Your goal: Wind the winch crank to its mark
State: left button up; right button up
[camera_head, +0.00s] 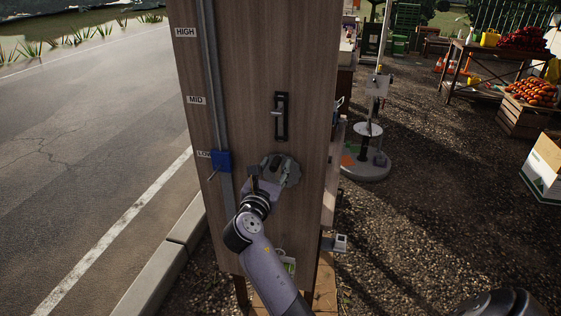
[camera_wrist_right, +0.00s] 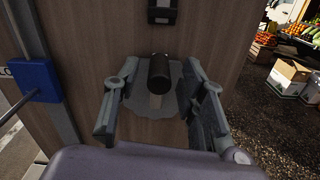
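The winch crank shows as a dark cylindrical grip (camera_wrist_right: 160,73) in front of a grey round plate (camera_wrist_right: 174,102) on the wooden panel in the right wrist view. My right gripper (camera_wrist_right: 160,78) is open, one finger on either side of the grip, with visible gaps. In the head view, my right gripper (camera_head: 274,174) is at the grey plate (camera_head: 291,170) and hides most of the crank. A blue slider (camera_head: 221,161) sits on the vertical rail beside the LOW label (camera_head: 203,154). MID (camera_head: 196,100) and HIGH (camera_head: 186,32) labels are above. My left gripper is not in view.
A black bracket (camera_head: 281,117) is fixed on the panel (camera_head: 247,65) above the crank. The blue slider's thin rod sticks out at left of my right gripper. A round-based stand (camera_head: 366,166) is behind the panel at right. Fruit crates (camera_head: 522,115) stand farther right on gravel.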

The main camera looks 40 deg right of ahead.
jog(key=shift+w+d+r, duration=0.15)
jog(key=shift+w, duration=0.05)
jog(key=shift+s, duration=0.1)
jog(key=shift+c, duration=0.6)
grip_shut()
